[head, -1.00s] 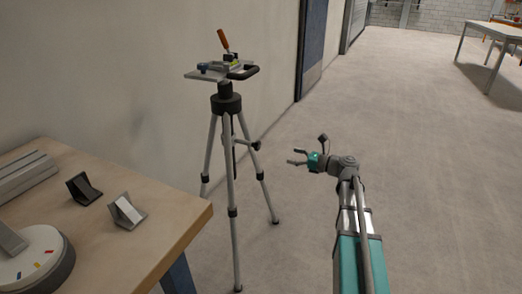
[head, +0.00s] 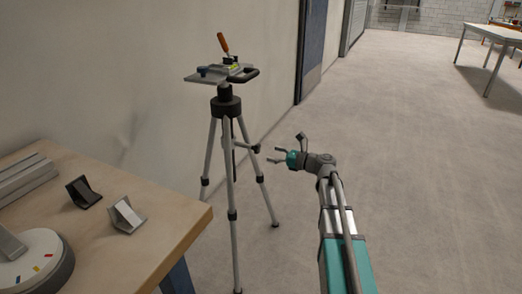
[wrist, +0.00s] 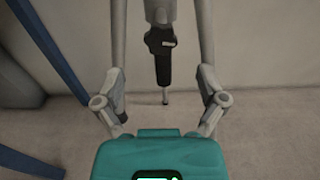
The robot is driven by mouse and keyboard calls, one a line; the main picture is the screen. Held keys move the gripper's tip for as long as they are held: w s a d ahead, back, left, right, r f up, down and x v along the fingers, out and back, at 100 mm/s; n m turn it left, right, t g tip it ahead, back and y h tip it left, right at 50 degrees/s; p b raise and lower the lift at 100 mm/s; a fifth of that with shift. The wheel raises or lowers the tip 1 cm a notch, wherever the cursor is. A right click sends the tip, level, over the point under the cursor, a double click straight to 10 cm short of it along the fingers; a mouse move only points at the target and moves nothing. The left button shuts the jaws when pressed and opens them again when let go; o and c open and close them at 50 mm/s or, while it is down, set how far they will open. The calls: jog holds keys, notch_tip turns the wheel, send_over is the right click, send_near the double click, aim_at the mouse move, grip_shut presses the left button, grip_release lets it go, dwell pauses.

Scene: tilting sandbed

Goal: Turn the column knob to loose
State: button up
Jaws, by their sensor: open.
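The tripod (head: 231,180) stands beside the wall with its legs spread. The column knob (head: 256,148) is a small dark part on the right of its centre column. In the wrist view a black knob and handle (wrist: 161,45) show on the column between two legs. My gripper (head: 275,155) is just right of the knob in the head view, pointing left, apart from it. In the wrist view my gripper (wrist: 160,103) has its fingers spread and nothing between them. I cannot read the knob's setting.
A plate with an orange-handled lever (head: 223,43) and a black handle sits on top of the tripod. A wooden table (head: 165,230) with grey blocks and a white dial (head: 28,262) is at the left.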

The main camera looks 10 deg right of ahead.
aim_at(259, 150)
jog(key=shift+x, duration=3.25)
